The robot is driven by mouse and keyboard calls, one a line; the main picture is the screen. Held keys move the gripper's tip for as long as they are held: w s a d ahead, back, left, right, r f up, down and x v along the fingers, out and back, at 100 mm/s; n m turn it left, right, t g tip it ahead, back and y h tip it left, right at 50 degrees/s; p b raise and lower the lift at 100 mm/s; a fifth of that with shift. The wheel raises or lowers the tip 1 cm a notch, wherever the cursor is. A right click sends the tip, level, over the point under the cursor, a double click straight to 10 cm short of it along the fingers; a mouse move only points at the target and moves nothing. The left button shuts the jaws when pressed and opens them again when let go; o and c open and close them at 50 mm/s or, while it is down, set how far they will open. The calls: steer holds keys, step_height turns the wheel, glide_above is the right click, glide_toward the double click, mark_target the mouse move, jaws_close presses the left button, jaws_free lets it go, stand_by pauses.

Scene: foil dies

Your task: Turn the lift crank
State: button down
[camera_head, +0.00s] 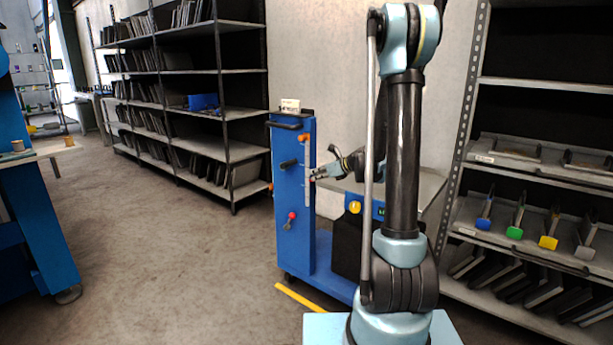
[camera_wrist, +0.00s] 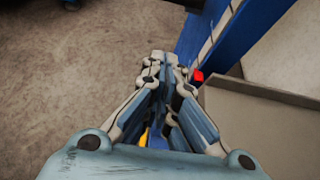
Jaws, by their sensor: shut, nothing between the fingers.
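The blue lift (camera_head: 313,225) stands upright at the centre, with a pale vertical strip on its face. A crank-like lever with a red knob (camera_head: 291,216) sits low on that face. A black handle (camera_head: 288,163) sticks out higher up; I cannot tell for certain which one is the lift crank. My gripper (camera_head: 318,174) is beside the strip, above and right of the red-knobbed lever. In the wrist view my gripper (camera_wrist: 163,62) is shut and empty, left of the lift's blue post (camera_wrist: 207,35). A red piece (camera_wrist: 197,76) shows just right of the fingertips.
The lift's grey platform (camera_head: 425,188) lies right of the post. A die rack (camera_head: 560,185) stands at right, a dark shelf (camera_head: 225,90) behind left. A blue bench (camera_head: 40,220) is at far left. A yellow floor strip (camera_head: 298,298) lies before the lift. Floor at left is clear.

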mark_target(283, 166)
steer(key=w+a+f, duration=0.1)
steer(key=w+a, duration=0.5)
steer(key=a, duration=0.2)
steer(key=shift+w+a, duration=0.25)
steer(key=shift+f, duration=0.1)
